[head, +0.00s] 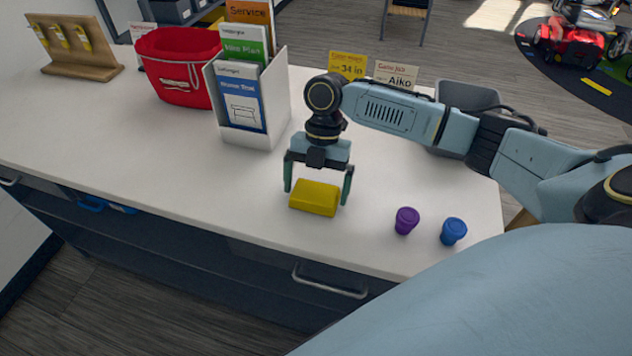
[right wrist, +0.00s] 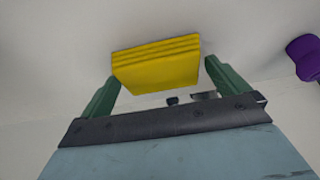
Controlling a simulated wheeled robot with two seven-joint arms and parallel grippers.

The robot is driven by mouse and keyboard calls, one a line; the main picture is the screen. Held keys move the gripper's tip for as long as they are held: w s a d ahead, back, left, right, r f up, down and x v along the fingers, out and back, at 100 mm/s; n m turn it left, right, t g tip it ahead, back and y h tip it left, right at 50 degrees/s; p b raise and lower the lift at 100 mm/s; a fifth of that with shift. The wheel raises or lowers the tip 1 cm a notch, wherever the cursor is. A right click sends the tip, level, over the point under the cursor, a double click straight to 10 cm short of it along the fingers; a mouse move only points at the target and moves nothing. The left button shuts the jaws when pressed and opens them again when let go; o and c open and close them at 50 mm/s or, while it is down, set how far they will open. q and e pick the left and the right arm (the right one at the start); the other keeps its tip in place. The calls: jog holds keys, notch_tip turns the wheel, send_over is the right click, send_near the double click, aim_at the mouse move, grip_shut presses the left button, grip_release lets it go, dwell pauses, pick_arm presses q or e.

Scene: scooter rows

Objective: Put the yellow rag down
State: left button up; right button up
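The yellow rag (head: 315,198) is a folded block with layered edges. It appears to lie flat on the white counter (head: 180,150), near the front edge; the right wrist view also shows it (right wrist: 157,65). My right gripper (head: 318,188) points down over the rag. Its green fingers are spread wide, one at each side of the rag. In the right wrist view, the rag is between and just beyond the fingertips (right wrist: 162,70), with a small gap at the right finger. Contact at the left finger is unclear. My left gripper is out of view.
A purple cup (head: 406,220) and a blue cup (head: 453,231) stand right of the rag. A brochure holder (head: 274,105), a red bag (head: 180,66) and a grey bin (head: 468,97) stand farther back. The counter left of the rag is clear.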

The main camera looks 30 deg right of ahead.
jog(key=shift+f+b, duration=0.35)
jog(key=shift+b, duration=0.35)
jog(key=v, duration=1.3)
jog(key=shift+w+r, duration=0.15)
jog(key=shift+r, duration=0.2)
jog(key=shift+a+p, duration=0.2)
jog(key=shift+p, duration=0.15)
